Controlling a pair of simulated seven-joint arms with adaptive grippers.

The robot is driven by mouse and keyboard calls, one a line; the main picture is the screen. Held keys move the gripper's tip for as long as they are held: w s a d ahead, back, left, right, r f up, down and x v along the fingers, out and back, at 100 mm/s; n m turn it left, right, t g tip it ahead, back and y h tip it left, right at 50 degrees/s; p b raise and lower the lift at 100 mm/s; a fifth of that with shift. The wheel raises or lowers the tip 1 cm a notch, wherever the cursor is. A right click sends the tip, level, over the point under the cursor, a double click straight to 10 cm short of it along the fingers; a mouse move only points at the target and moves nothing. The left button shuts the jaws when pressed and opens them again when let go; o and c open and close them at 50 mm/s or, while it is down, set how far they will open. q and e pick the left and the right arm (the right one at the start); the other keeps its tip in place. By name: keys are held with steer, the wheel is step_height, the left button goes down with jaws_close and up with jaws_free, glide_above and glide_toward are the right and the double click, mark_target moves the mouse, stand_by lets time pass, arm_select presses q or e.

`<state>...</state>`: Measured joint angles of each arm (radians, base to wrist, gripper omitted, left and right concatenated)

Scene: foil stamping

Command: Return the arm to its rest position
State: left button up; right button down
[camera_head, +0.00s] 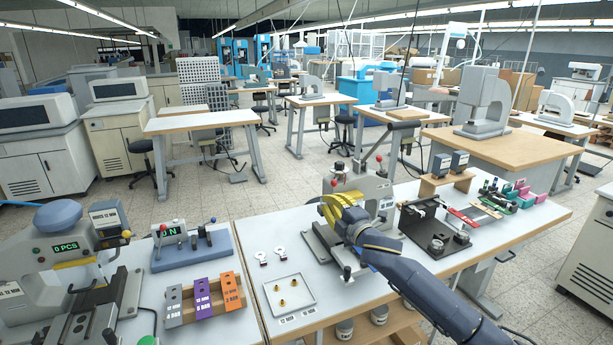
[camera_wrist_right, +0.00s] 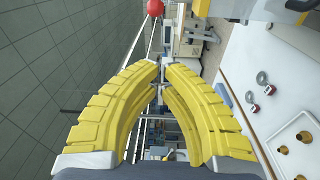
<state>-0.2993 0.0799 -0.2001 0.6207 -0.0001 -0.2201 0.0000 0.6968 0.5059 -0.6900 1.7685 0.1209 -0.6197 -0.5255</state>
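My right arm comes in from the lower right in the head view. Its yellow-fingered gripper (camera_head: 334,206) is in front of a grey stamping press (camera_head: 376,192) with a red-knobbed lever, above the front table. I cannot tell whether it touches the press. In the right wrist view the curved yellow fingers (camera_wrist_right: 161,68) come together at their tips, with nothing seen between them. A red ball knob (camera_wrist_right: 155,7) shows just beyond the tips. My left gripper is in neither view.
A white tray (camera_head: 270,303) with several brass pieces and two small tags (camera_head: 262,257) lie left of my arm. A fixture with a red strip (camera_head: 462,218) stands to the right. Another press (camera_head: 55,240) and coloured blocks (camera_head: 202,298) occupy the left table.

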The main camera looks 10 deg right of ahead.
steer(key=s+d+f+m+g+h, duration=0.2)
steer(key=s+f+m+h, duration=0.15)
steer(key=s+f, duration=0.75)
steer(key=s+d+f+m+g+h, duration=0.2)
steer(key=s+f+m, duration=0.3)
steer(key=s+f, duration=0.55)
steer(key=s+d+f+m+g+h, duration=0.2)
steer(key=s+d+f, duration=0.15)
steer(key=s, duration=0.55)
steer(key=s+d+f+m+g+h, duration=0.25)
steer(key=s+d, duration=0.25)
steer(key=s, duration=0.5)
steer(key=s+d+f+m+g+h, duration=0.1)
steer(key=s+d+f+g, duration=0.2)
steer(key=s, duration=0.6)
steer(key=s+a+f+g+y, duration=0.1)
steer(key=s+a+f+y, duration=0.1)
steer(key=f, duration=1.4)
steer(key=s+a+f+y, duration=0.1)
steer(key=a+f, duration=0.2)
steer(key=f, duration=1.4)
steer(key=s+f+m+g+y, duration=0.1)
steer(key=s+f+m+g, duration=0.2)
steer(key=s+f, duration=1.6)
steer(key=shift+s+d, duration=0.3)
steer(key=shift+s, duration=0.85)
